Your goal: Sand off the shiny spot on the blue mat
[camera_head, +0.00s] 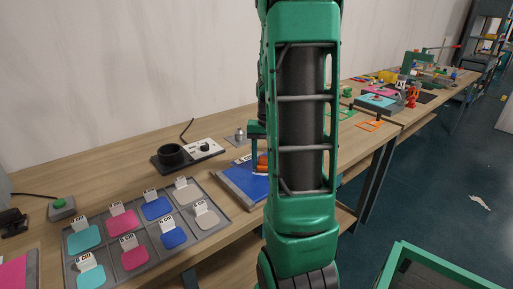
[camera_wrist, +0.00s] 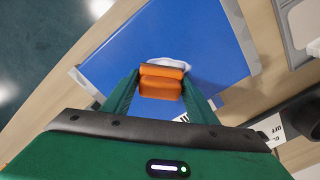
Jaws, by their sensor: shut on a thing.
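The blue mat (camera_head: 243,181) lies on the wooden bench, partly hidden behind my arm in the head view; it fills much of the wrist view (camera_wrist: 160,32). My gripper (camera_wrist: 160,88) is shut on an orange sanding block (camera_wrist: 162,71), which is over the mat. A pale, whitish patch (camera_wrist: 172,63) shows on the mat along the block's far edge; the block hides part of it. In the head view the orange block (camera_head: 262,160) shows just left of my arm. I cannot tell whether the block touches the mat.
A grey tray (camera_head: 226,207) with several teal, pink, blue and beige patches lies left of the mat. A black round holder (camera_head: 172,154) and a white control box (camera_head: 204,148) stand behind. A green-framed container (camera_head: 400,256) is at lower right.

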